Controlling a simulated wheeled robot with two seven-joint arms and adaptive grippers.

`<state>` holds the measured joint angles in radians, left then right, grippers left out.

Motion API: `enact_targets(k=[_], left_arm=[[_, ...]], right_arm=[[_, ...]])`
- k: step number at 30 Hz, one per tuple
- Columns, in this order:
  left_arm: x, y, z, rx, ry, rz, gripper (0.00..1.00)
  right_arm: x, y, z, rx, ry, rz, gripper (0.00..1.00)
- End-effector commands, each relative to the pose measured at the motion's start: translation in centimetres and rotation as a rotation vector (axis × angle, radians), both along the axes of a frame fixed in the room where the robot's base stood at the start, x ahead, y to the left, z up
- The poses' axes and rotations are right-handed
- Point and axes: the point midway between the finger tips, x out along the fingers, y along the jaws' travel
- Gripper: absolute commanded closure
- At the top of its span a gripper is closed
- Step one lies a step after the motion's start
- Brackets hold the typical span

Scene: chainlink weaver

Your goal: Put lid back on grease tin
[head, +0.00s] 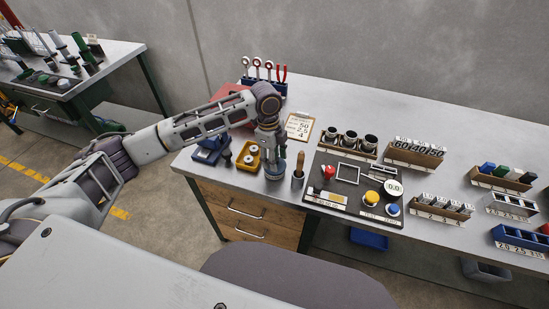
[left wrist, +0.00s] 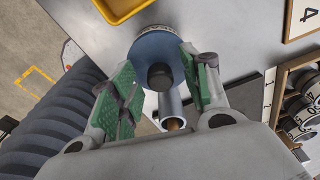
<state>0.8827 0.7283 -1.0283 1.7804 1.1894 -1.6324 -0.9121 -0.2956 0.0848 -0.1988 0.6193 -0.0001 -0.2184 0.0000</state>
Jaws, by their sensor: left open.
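The grease tin (head: 275,173) stands near the front edge of the bench, below my left gripper (head: 274,153). In the left wrist view the tin shows a pale lettered band (left wrist: 155,29) under a round blue top (left wrist: 150,50) with a dark knob (left wrist: 160,76). This top looks like the lid lying on the tin, but I cannot tell whether it is fully seated. My left gripper is open, its green finger pads (left wrist: 160,88) on either side of the knob with gaps visible. My right gripper is not in view.
A yellow tray (head: 239,163) stands left of the tin, with a blue holder (head: 206,153) beyond it. An upright wooden-handled tool (head: 297,180) stands close on the right. A dark mat (head: 325,204) with small parts lies further right. Grey bench shows behind.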

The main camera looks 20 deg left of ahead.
Motion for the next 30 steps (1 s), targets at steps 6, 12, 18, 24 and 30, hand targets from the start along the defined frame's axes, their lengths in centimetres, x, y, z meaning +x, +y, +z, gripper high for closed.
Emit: enact_targets(k=[6,12,18,24,30], left_arm=[[0.1,0.2,1.8,-0.002,-0.003,0.001,0.53],[0.2,0.5,4.6,-0.001,-0.004,0.000,0.53],[0.3,0.9,7.6,-0.001,-0.004,0.000,0.53],[0.4,1.2,10.1,-0.002,-0.003,0.000,0.53],[0.3,1.3,11.4,-0.001,0.000,0.000,0.53]], right_arm=[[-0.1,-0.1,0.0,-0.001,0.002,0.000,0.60],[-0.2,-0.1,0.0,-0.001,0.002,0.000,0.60],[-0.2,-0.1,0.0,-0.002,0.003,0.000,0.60],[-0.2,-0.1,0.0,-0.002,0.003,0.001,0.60],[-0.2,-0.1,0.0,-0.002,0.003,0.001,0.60]])
